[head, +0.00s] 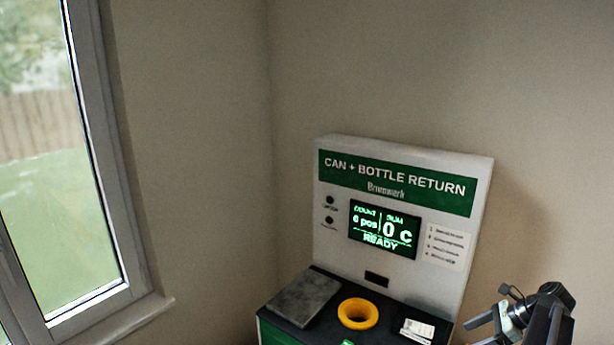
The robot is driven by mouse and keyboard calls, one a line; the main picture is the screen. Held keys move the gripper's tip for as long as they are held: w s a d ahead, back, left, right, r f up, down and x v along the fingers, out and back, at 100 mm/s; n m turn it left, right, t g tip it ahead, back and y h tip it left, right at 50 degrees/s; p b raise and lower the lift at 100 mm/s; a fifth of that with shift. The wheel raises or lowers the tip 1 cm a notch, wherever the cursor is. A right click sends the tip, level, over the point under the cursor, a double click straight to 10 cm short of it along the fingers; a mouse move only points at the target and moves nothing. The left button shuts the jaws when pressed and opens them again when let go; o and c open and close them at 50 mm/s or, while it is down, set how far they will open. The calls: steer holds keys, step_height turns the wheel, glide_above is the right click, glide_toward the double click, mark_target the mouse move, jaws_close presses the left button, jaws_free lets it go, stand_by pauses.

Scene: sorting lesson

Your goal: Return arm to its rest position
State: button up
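My gripper (484,330) shows at the lower right of the head view, in front of the right side of the return machine. Part of it is cut off by the bottom edge. Its fingers point left and look spread apart, with nothing visible between them. My arm's dark links are beside it at the right.
A white and green can and bottle return machine (330,240) stands against the wall. Its lit screen (384,229) reads READY. A yellow ring (358,313), a grey plate (303,297) and a white card (418,329) are on its dark counter. A window (60,170) is at left.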

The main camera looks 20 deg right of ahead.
steer(key=w+a+f+n+g+y+b, duration=0.1)
steer(key=w+a+f+n+g+b, duration=0.2)
steer(key=w+a, duration=0.95)
steer(key=a+f+n+b, duration=0.1)
steer(key=a+f, duration=0.1)
steer(key=a, duration=0.4)
steer(key=w+a+f+n+g+b, duration=0.1)
steer(key=a+f, duration=0.1)
steer(key=a, duration=0.4)
steer(key=w+a+f+n+b, duration=0.1)
steer(key=a+f+n, duration=0.1)
steer(key=a, duration=0.4)
steer(key=shift+w+a+g+h+b, duration=0.15)
steer(key=shift+a+g+h+b, duration=0.15)
steer(key=shift+a+b, duration=0.05)
steer(key=s+a+f+n+g+h+b, duration=0.15)
steer(key=a+f+n, duration=0.35)
steer(key=a, duration=0.5)
steer(key=s+a+f+n+h+b, duration=0.3)
steer(key=a+n, duration=0.3)
steer(key=a, duration=0.3)
steer(key=d+n, duration=0.1)
steer(key=n, duration=0.1)
steer(key=d+n+h, duration=0.1)
steer(key=d+n, duration=0.1)
steer(key=n, duration=0.1)
steer(key=d+n+t+h, duration=0.1)
steer(key=n, duration=0.2)
steer(key=shift+d, duration=0.15)
